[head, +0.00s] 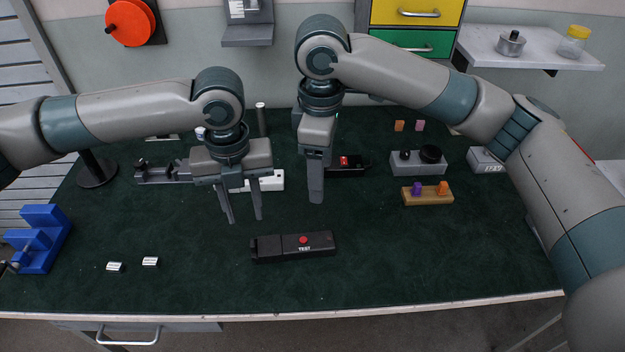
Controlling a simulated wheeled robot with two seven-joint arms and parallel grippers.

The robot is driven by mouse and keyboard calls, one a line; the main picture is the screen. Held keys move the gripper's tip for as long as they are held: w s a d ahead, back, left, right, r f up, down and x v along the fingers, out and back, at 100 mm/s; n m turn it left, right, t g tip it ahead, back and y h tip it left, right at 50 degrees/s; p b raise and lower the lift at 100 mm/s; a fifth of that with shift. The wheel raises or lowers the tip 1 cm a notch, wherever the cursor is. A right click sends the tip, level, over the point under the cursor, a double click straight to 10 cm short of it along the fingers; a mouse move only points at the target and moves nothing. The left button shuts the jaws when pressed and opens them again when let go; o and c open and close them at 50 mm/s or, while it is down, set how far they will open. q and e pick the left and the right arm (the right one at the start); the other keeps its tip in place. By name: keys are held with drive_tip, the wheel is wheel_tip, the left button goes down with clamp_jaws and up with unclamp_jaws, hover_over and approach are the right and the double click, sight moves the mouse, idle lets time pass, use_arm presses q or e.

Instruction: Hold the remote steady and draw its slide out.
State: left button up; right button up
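A black remote (318,243) with a red button and the word TEST lies flat on the dark green table top, front middle. A seam crosses its body left of the button, and its left end has a small step; I cannot tell how far any slide is out. My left gripper (245,220) is open and empty, pointing down above and behind the remote's left end. My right gripper (316,200) points down above and behind the remote's right part, apart from it. Its fingers line up edge-on, so their gap is hidden.
Behind the grippers lie a white block (270,181) and a black device with a red part (352,168). A wooden block with pegs (425,198) and a grey block (405,168) stand right. The front right is clear.

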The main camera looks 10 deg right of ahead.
sight(312, 240)
drive_tip(key=n, duration=0.1)
drive_tip(key=s+a+n, duration=0.2)
drive_tip(key=shift+s+f+n, duration=0.2)
drive_tip(key=shift+f+n, duration=0.05)
drive_tip(key=shift+n, duration=0.15)
drive_tip(key=shift+f, duration=0.1)
wheel_tip(312, 240, down, 17)
drive_tip(key=shift+d+f, duration=0.1)
idle(0.8)
drive_tip(key=shift+c, duration=1.4)
drive_tip(key=shift+c, duration=0.7)
drive_tip(key=c, duration=0.8)
